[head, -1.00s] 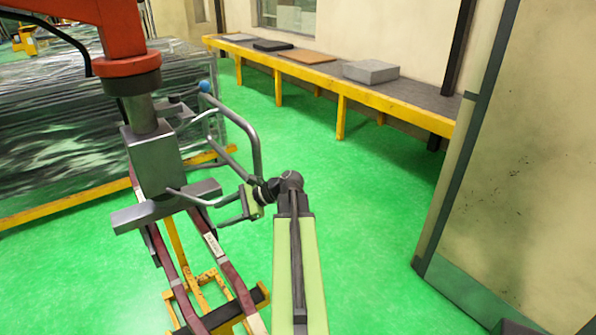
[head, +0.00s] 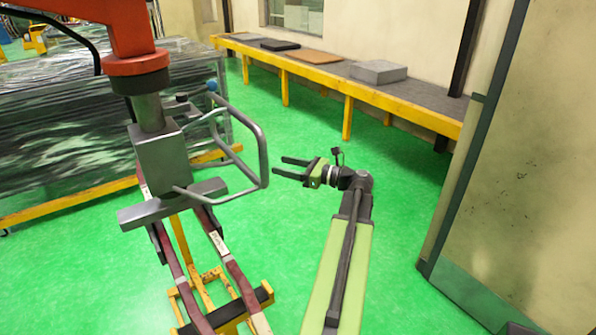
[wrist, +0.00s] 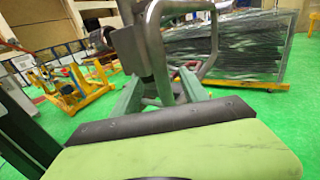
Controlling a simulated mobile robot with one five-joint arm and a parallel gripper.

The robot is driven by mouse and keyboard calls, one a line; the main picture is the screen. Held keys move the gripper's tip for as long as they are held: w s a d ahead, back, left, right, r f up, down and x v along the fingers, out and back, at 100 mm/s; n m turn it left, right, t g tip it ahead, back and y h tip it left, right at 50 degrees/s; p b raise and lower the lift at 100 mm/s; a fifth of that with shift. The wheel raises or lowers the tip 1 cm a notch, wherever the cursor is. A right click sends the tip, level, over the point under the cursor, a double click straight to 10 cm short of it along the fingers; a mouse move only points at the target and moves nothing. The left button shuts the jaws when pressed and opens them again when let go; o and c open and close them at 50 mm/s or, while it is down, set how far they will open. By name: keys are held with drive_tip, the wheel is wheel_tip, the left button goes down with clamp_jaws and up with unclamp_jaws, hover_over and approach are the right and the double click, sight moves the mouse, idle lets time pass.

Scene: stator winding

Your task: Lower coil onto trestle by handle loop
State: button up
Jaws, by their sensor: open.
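My gripper (head: 278,168) is open and empty, just right of the handle loop (head: 262,150) and apart from it. The handle loop is a grey bent tube on the side of the hoist's metal head (head: 160,158). In the wrist view the loop (wrist: 157,50) stands beyond my open fingers (wrist: 160,100). The coil (head: 228,258), a pair of dark red bars with pale tags, hangs under the head's cross clamp (head: 172,204). Its lower part is at the yellow trestle (head: 203,290) with dark padded tops (head: 245,305). I cannot tell whether the coil touches the pads.
An orange hoist arm (head: 130,25) comes down from above at the left. A film-wrapped load (head: 60,125) stands behind it. A yellow-edged bench (head: 400,112) runs along the wall. A pale panel (head: 520,170) stands at the right. Green floor between is clear.

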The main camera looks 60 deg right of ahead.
drive_tip(key=x, duration=1)
drive_tip(key=shift+w, duration=0.35)
drive_tip(key=shift+c, duration=0.4)
clamp_jaws()
drive_tip(key=c, duration=0.5)
unclamp_jaws()
drive_tip(key=shift+c, duration=0.2)
clamp_jaws()
idle(0.8)
